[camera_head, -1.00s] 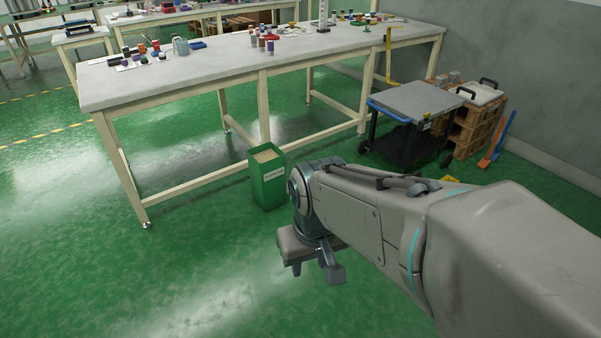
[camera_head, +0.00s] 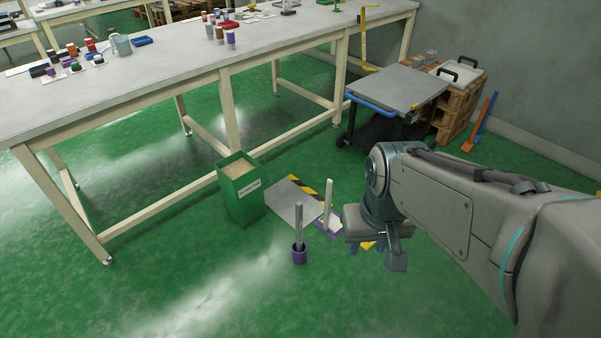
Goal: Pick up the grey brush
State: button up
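A grey upright handle (camera_head: 298,222) stands in a small purple cup (camera_head: 299,254) on the green floor; it looks like the grey brush, with its lower end hidden in the cup. Behind it to the right, a paler, whitish handle (camera_head: 328,205) rises from a purple base (camera_head: 327,228). My gripper (camera_head: 375,256) hangs to the right of both, pointing down, apart from them. Its fingers look spread and empty, though it is seen small and partly from behind.
A green bin (camera_head: 240,190) stands left of the brush. A grey floor plate (camera_head: 292,204) with a yellow-black striped edge lies behind it. A long workbench (camera_head: 130,75) and a cart (camera_head: 400,86) stand farther back. The floor in front is clear.

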aim_at(299, 205)
jog(key=u, duration=0.4)
jog(key=i, duration=0.95)
jog(key=u, duration=0.75)
